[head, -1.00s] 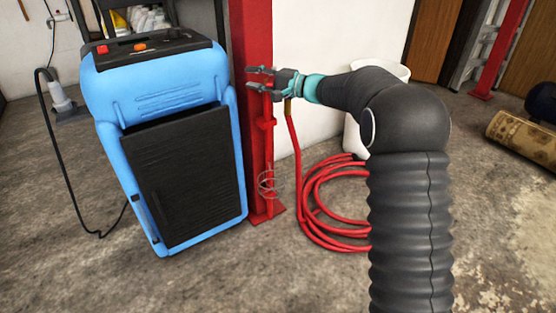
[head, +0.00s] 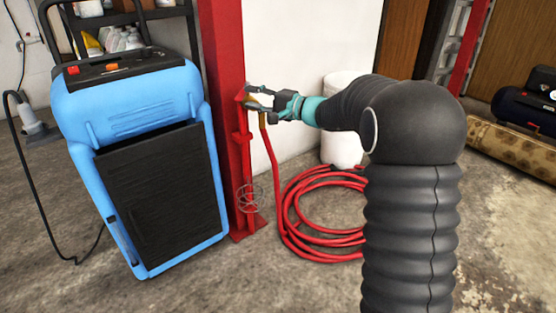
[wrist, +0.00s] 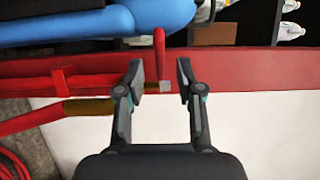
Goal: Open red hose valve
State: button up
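My gripper (head: 250,98) is at the upper part of the red post, beside the valve. In the wrist view my gripper (wrist: 160,82) is open, its two fingers apart with clear space between them. The red valve lever (wrist: 160,45) stands between the fingertips, touching neither as far as I can tell. It rises at right angles to the red pipe (wrist: 100,90), whose metal end lies between the fingers. The red hose (wrist: 40,118) with its brass end (wrist: 90,106) runs alongside. In the head view the fingers partly hide the valve, and the hose (head: 272,150) hangs below.
A blue machine (head: 130,90) stands close left of the red post (head: 222,80). The hose lies coiled on the floor. A white bin (head: 342,140) stands behind my arm. A rolled rug (head: 510,150) lies at the right. The floor in front is open.

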jog(key=s+d+n+g+h+p, duration=0.2)
jog(key=s+g+h, duration=0.1)
jog(key=s, duration=1.1)
jog(key=s+d+n+g+h+p, duration=0.1)
jog(key=s+n+g+h+p, duration=0.1)
jog(key=s, duration=1.3)
jog(key=shift+s+d+n+g+h+p, duration=0.3)
jog(key=shift+d+n+g+h+p, duration=0.15)
jog(key=shift+h, duration=0.75)
